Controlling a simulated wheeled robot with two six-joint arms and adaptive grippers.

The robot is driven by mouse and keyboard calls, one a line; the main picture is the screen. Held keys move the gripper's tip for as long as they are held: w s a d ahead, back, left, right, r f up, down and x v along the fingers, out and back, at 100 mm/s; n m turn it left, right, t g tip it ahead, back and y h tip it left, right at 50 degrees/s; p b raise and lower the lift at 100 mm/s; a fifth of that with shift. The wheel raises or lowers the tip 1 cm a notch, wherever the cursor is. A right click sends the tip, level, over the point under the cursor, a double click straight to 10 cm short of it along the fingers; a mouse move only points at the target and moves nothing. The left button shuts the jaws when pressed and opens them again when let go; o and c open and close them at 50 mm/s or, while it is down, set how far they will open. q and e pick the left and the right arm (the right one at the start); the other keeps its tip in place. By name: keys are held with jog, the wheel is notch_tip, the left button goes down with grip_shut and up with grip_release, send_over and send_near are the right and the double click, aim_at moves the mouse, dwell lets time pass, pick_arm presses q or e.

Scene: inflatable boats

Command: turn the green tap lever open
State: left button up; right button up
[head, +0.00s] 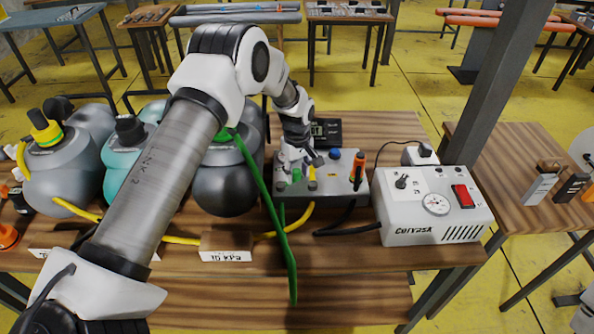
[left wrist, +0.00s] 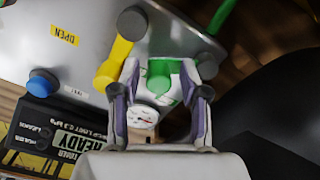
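The green tap lever (left wrist: 160,75) shows in the left wrist view on the metal tap box (head: 328,190). My left gripper (head: 299,170) is at the left side of this box in the head view. In the left wrist view its two fingers (left wrist: 160,95) stand apart, one on each side of the green lever. A small white part with green and red marks (left wrist: 143,117) also lies between the fingers. Whether the fingers touch the lever is unclear. A yellow lever (left wrist: 115,65) is just left of the fingers. My right gripper is not seen.
A blue knob (head: 334,154) and an orange tap (head: 357,169) stand on the box. A white compressor (head: 435,215) is to its right, and grey and teal inflatables (head: 60,165) lie left. A green hose (head: 265,190) hangs in front. A yellow "OPEN" label (left wrist: 65,35) marks the box.

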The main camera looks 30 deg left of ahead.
aim_at(297, 171)
pick_arm(q)
jog(key=shift+r, duration=0.15)
notch_tip(297, 171, up, 12)
dwell(0.5)
dwell(0.3)
